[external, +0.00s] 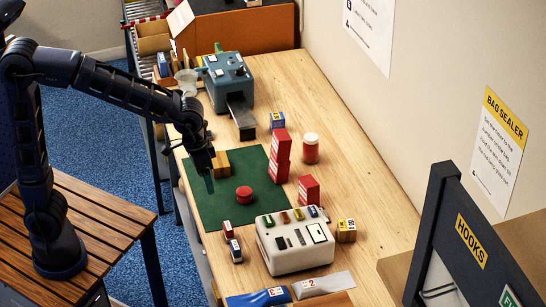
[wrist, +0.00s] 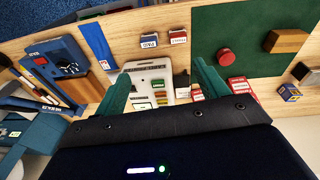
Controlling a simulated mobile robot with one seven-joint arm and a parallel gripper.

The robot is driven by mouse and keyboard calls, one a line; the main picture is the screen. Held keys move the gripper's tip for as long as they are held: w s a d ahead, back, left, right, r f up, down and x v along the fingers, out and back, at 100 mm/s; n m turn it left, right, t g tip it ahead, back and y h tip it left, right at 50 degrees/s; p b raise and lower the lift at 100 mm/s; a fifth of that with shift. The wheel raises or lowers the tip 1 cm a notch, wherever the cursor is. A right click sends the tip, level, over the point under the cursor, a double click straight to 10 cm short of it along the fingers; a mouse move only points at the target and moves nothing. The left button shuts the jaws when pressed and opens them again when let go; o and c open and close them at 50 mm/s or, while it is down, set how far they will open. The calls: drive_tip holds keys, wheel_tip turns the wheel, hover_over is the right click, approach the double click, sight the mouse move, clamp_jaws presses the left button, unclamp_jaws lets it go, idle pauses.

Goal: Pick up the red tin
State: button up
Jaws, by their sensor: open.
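The red tin (external: 244,194), a low round one, lies on the green mat (external: 205,205) on the workbench. In the wrist view the tin (wrist: 225,56) shows up and to the right of my fingers. My gripper (external: 209,183) is above the left part of the mat, left of the tin and apart from it. In the wrist view my gripper (wrist: 160,82) has its two teal fingers spread wide, with nothing held between them.
A wooden block (external: 220,163) is on the mat behind the tin. Red cartons (external: 281,158) and a white-lidded red jar (external: 311,149) stand to the right. A cream machine (external: 292,246) is in front, a blue-grey machine (external: 228,82) behind. Bare mat surrounds the tin.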

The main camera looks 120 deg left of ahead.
drive_tip(key=a+f+n+g, duration=0.1)
drive_tip(key=a+f+n, duration=0.15)
drive_tip(key=a, duration=0.35)
drive_tip(key=a+f+n, duration=0.1)
drive_tip(key=a+f, duration=0.3)
drive_tip(key=a, duration=0.3)
drive_tip(key=n, duration=0.3)
hover_over(244, 191)
drive_tip(key=shift+m+g+h, duration=0.25)
drive_tip(key=shift+g+h, duration=0.05)
drive_tip(key=f, duration=0.9)
drive_tip(key=shift+w+f, duration=0.25)
drive_tip(key=shift+f, duration=0.1)
drive_tip(key=f, duration=1)
drive_tip(key=shift+s, duration=0.25)
drive_tip(key=shift+c, duration=0.2)
drive_tip(key=c, duration=1.1)
